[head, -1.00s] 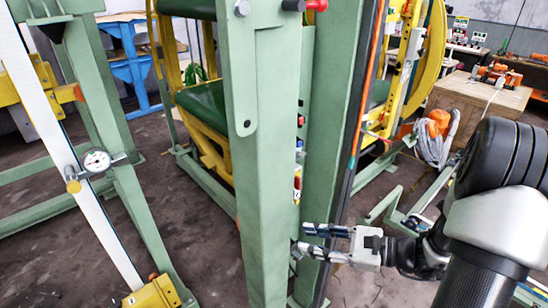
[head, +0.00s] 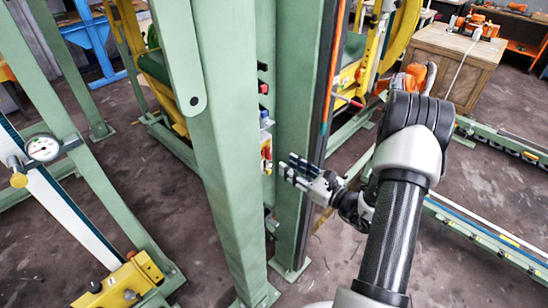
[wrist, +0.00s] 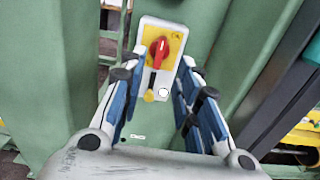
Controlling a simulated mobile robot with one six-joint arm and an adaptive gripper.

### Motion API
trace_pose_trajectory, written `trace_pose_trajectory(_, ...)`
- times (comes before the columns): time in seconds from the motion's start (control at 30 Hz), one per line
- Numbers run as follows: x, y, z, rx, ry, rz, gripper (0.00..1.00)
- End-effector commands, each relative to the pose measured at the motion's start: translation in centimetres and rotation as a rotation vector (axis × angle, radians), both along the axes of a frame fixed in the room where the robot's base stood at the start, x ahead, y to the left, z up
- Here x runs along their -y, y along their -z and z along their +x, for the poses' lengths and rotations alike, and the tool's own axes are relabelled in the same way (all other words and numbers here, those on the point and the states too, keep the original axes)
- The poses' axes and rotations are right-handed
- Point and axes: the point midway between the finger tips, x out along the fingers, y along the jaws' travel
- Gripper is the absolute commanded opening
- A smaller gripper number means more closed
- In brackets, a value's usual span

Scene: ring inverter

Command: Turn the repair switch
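The repair switch shows in the wrist view as a red rotary knob (wrist: 158,52) on a yellow plate in a pale box, fixed to a green post. Below the knob are a dark stem with a yellow end and a round white spot. In the head view the small red and yellow switch (head: 266,153) is on the inner side of the green column, partly hidden. My gripper (head: 287,166) is just right of it, pointing at the column. In the wrist view my gripper (wrist: 158,70) is open, its blue-padded fingers on either side of the switch, with nothing held. Contact with the knob cannot be told.
The green column (head: 225,170) stands close left of my gripper, and a second green post (head: 297,120) is behind it. A frame with a dial gauge (head: 42,148) is at the left. A wooden crate (head: 462,70) stands at the back right. Floor is clear between.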

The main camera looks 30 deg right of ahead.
Motion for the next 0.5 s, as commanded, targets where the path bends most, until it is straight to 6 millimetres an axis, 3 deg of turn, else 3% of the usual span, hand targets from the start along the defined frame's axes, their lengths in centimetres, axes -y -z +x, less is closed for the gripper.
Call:
trace_pose_trajectory(0.2,-1.7,0.0,4.2,0.001,-0.004,-0.001,0.30)
trace_pose_trajectory(0.5,-2.6,0.0,6.9,0.001,-0.002,-0.001,0.30)
